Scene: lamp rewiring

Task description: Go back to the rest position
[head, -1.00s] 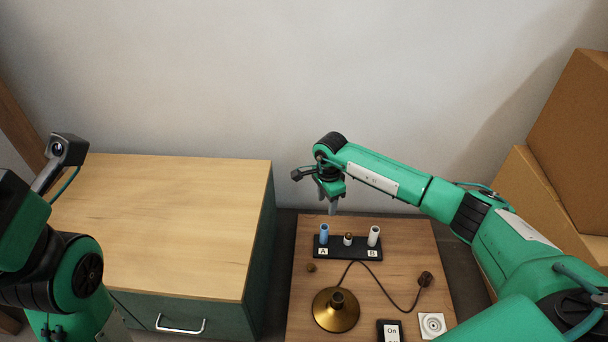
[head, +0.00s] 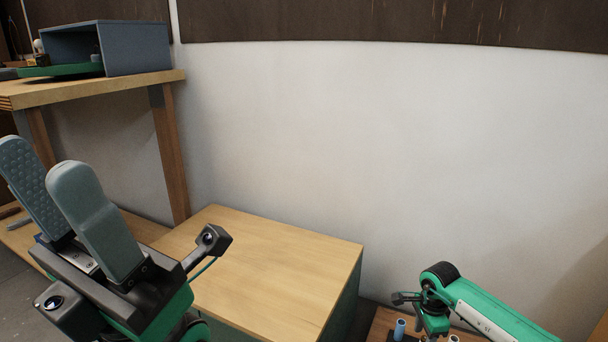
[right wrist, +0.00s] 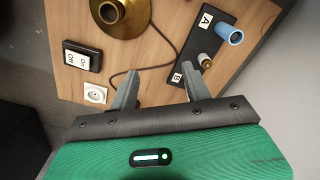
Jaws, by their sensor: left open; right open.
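My left gripper (head: 45,168) is raised at the left of the head view, its two grey fingers apart with nothing between them. My right gripper (right wrist: 160,78) is open in the right wrist view, its fingers apart above the small wooden table (right wrist: 160,60) and touching nothing. In the head view the right gripper (head: 428,322) is at the bottom right, its fingers not clearly shown. A black holder (right wrist: 206,48) marked A and B carries a blue tube (right wrist: 229,34) and a brass piece (right wrist: 205,60). A brass lamp base (right wrist: 120,15) stands nearby.
A black switch box (right wrist: 82,56) and a white wall socket (right wrist: 95,94) are on the small table, with a dark cord (right wrist: 160,64). A wooden-topped cabinet (head: 275,265) stands between my arms. At the back left, a shelf table (head: 120,83) carries a grey-blue box (head: 135,50).

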